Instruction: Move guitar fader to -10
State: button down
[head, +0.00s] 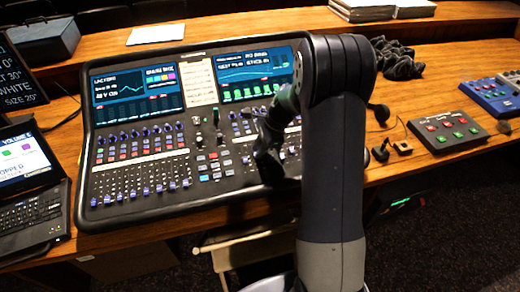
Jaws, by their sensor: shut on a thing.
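The mixing desk (130,205) stands on the wooden table, with two lit screens at its back and rows of knobs, buttons and faders in front. My gripper (268,172) is over the right half of the desk, pointing down at the fader area. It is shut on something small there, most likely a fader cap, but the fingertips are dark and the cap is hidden. My arm covers the far right part of the desk. I cannot read the channel labels or fader scale, so I cannot tell which is the guitar fader or where it stands.
A laptop (35,200) sits left of the desk. A grey box with red and green buttons (448,130), a blue pedal (492,97) and a black cable heap (398,58) lie to the right. Papers (155,34) lie behind the desk.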

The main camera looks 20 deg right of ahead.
jog(key=c, duration=1.2)
grip_release()
jog(key=shift+c, duration=0.2)
jog(key=b+v, duration=0.1)
jog(key=v, duration=0.9)
jog(key=shift+d+r, duration=0.25)
jog(key=shift+r, duration=0.1)
jog(key=shift+f, duration=0.1)
jog(key=p+x, duration=0.1)
jog(key=x, duration=0.9)
jog(key=shift+s+a+f, duration=0.1)
jog(key=shift+a+f, duration=0.2)
jog(key=shift+f, duration=0.05)
jog(key=shift+s, duration=0.35)
jog(key=shift+r, duration=0.1)
